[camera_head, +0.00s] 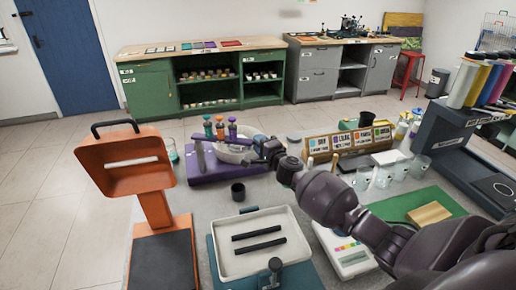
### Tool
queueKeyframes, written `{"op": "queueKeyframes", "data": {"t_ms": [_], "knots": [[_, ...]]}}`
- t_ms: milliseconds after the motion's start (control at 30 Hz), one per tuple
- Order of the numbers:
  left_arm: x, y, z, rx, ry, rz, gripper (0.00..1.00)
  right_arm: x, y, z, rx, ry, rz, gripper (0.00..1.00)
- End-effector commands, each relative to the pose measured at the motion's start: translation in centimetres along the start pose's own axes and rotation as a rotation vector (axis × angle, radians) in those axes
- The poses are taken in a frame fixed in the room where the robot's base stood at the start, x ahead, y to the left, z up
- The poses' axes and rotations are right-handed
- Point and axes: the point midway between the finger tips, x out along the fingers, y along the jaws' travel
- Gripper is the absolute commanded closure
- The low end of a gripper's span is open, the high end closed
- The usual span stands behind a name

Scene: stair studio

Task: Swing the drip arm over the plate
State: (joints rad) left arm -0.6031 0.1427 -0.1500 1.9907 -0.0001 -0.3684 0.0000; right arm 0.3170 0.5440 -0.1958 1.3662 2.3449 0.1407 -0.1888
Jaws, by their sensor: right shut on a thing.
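Several bottles with orange and blue or red tops (220,128) stand above and behind the plate, apparently along the drip arm. The arm itself is mostly hidden by the bottles and my gripper. My right gripper (254,154) reaches in from the right and is shut at the right end of this unit, apparently on the drip arm; the contact is small and dark. My left gripper is not in view.
An orange stand (125,165) rises to the left. A white tray with two black bars (239,264) lies in front. A wooden rack (345,145), clear beakers and a white scale (343,252) crowd the right.

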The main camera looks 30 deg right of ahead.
Motion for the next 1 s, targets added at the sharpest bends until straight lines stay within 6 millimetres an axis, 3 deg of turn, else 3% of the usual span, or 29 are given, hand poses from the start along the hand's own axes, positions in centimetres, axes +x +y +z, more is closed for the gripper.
{"op": "queueKeyframes", "data": {"t_ms": [200, 500, 1000], "knots": [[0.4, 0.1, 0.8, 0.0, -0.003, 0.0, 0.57, 2.8, 0.0, -2.3, -0.001, 0.007, -0.001, 1.0], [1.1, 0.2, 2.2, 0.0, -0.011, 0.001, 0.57, 5.8, 0.1, -4.0, 0.001, 0.007, -0.001, 1.0], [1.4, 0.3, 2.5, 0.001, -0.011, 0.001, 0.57, 6.9, -0.1, -4.5, 0.001, 0.007, -0.001, 1.0]]}}
